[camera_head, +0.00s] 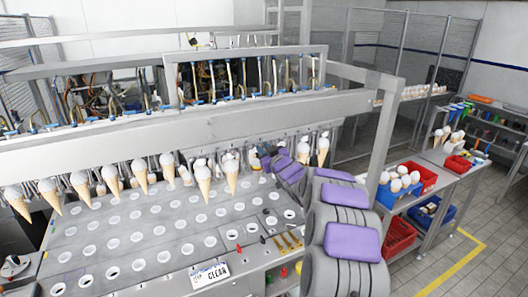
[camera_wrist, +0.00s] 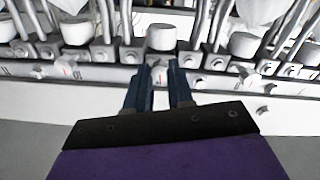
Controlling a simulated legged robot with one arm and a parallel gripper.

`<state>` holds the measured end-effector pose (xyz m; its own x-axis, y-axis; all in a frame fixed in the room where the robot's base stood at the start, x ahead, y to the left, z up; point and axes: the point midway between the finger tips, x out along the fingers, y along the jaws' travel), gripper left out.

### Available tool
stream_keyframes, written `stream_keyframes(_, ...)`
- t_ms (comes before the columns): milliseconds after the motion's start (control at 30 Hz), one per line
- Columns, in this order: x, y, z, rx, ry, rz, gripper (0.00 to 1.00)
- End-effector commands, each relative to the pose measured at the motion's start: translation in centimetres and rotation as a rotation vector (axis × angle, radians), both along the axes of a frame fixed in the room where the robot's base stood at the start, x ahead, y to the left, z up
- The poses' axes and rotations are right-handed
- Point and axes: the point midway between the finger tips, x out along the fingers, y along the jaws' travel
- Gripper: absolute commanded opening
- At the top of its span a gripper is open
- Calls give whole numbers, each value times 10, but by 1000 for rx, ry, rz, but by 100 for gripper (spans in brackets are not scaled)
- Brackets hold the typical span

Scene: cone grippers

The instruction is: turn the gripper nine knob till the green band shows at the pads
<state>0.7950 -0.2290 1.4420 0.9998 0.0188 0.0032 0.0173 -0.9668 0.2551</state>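In the wrist view, my gripper (camera_wrist: 159,72) has two dark blue fingers set apart, pointing at a row of small metal fittings on the machine's rail. A small pale knob (camera_wrist: 158,76) with a faint reddish mark shows between the fingertips. I cannot tell whether the fingers touch it. I cannot read any numbers. In the head view, my arm's purple pads reach to the right end of the cone row, and the fingers there are too small to judge.
Ice cream cones (camera_head: 167,166) hang in a row under the machine's beam. A steel plate with holes (camera_head: 150,232) lies below, with a "CLEAN" sign (camera_head: 209,275) at its front. A side table with red (camera_head: 420,177) and blue (camera_head: 390,196) bins stands right.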

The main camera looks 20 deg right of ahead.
Motion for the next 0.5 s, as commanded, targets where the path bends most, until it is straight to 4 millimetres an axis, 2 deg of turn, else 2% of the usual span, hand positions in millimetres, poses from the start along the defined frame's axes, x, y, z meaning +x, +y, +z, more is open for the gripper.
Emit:
stream_keyframes(33, 0, -1, 0, 1, 0, -1, 26)
stream_keyframes(267, 0, 0, 0, 1, 0, -1, 48)
stream_keyframes(500, 0, 0, 0, 1, -1, 0, 48)
